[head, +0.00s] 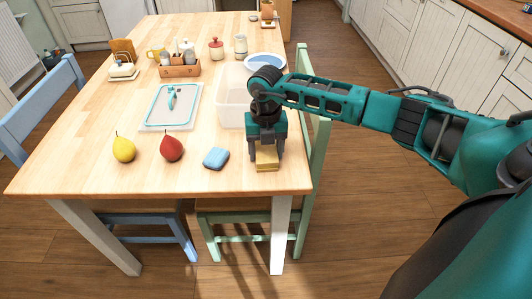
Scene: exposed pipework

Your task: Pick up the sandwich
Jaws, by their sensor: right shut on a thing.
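The sandwich (267,158) is a tan, block-shaped piece near the right front corner of the wooden table. My right gripper (266,148) points straight down over it and is shut on it. The gripper's fingers hide the upper part of the sandwich. It is at or very near the tabletop; I cannot tell whether it touches the wood. My left gripper does not show in the head view.
On the table (70,175) are a blue sponge-like block (216,158), a red pear (172,147), a yellow pear (123,149), a cutting board (172,118) and a clear container (232,90) close behind my gripper. A green chair (318,150) stands at the right edge.

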